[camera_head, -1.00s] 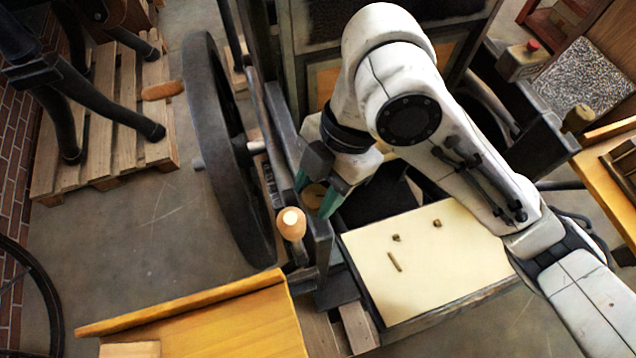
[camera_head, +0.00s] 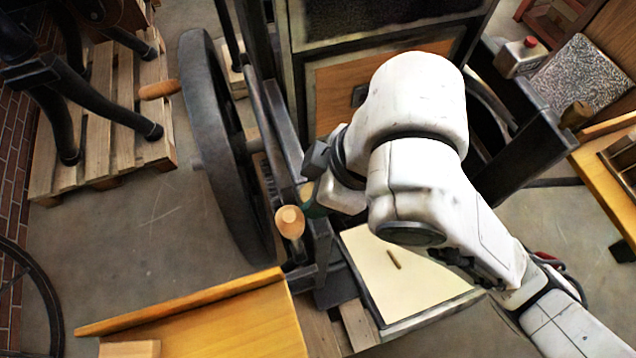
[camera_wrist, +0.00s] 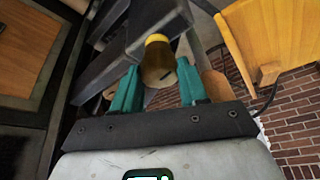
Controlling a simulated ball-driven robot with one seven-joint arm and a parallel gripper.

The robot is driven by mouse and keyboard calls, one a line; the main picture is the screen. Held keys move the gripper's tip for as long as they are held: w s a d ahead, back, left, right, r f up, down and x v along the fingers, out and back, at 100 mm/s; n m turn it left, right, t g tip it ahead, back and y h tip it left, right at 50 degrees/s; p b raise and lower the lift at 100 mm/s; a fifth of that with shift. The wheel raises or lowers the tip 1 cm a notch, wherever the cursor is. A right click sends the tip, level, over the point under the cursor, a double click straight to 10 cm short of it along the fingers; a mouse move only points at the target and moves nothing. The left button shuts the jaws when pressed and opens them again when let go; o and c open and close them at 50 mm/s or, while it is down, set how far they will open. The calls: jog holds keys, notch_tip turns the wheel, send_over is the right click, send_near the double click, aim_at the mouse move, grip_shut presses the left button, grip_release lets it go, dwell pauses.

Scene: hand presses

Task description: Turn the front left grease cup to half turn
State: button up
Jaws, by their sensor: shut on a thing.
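The front left grease cup is a brass-coloured knob (camera_wrist: 158,66) with a yellow band, seen in the wrist view on a dark metal bar of the press. My gripper (camera_wrist: 158,78) has its green fingers on either side of the cup and is shut on it. In the head view my gripper (camera_head: 312,196) is at the front left corner of the press, and the cup there is mostly hidden by the gripper. I cannot read any turn mark on the cup.
A wooden handle knob (camera_head: 290,221) stands very close to my gripper. A large dark flywheel (camera_head: 213,140) is left of it. A yellow wooden table (camera_head: 210,322) is in front, and a cream board (camera_head: 405,275) lies under my arm.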

jog(key=shift+m+t, duration=0.4)
jog(key=shift+m, duration=0.8)
jog(key=o, duration=1.1)
jog(key=shift+s+h, duration=0.1)
jog(key=shift+h, duration=0.2)
jog(key=shift+c, duration=0.2)
jog(key=shift+p, duration=0.35)
